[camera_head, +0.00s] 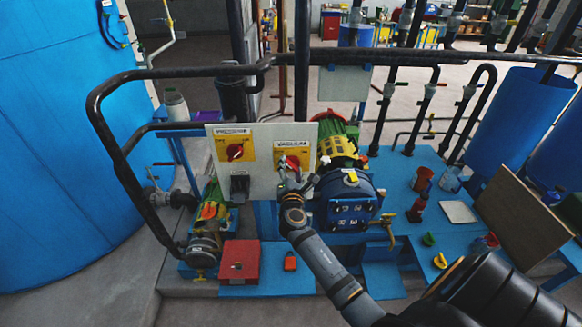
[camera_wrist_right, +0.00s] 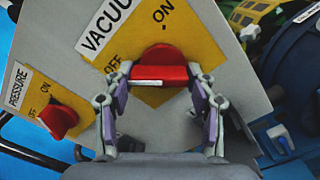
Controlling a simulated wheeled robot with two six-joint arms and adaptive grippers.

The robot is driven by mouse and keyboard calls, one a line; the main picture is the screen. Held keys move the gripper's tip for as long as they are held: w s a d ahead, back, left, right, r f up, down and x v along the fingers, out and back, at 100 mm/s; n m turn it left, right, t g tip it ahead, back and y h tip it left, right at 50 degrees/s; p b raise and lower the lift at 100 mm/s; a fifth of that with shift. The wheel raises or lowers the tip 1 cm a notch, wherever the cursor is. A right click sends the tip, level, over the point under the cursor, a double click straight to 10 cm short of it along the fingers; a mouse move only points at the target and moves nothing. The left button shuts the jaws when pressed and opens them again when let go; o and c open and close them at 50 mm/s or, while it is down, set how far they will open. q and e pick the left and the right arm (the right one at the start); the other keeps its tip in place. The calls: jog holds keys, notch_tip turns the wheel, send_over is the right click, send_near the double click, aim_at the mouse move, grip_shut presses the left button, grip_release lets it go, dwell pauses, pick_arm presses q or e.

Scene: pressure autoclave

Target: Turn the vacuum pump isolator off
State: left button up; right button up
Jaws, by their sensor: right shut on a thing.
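The vacuum pump isolator is a red knob (camera_head: 291,161) on a yellow plate at the right of a pale panel (camera_head: 262,182). In the right wrist view the red knob (camera_wrist_right: 162,66) sits between the words ON and OFF, under a label whose visible part reads VACUU. My right gripper (camera_head: 291,173) is at the panel, its fingers closed on the knob's two ends; the fingers (camera_wrist_right: 158,80) also show in the wrist view. The exact setting the knob points to is hard to tell. My left gripper is out of view.
A second red knob (camera_head: 235,152), labelled PRESSURE in the wrist view, is left on the same panel. A dark box (camera_head: 240,187) is below it. A pump motor (camera_head: 345,195) stands close right.

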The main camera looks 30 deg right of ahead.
jog(key=shift+r, duration=0.2)
jog(key=o, duration=1.1)
jog(key=shift+w+f, duration=0.1)
jog(key=shift+a, duration=0.1)
jog(key=v, duration=1.2)
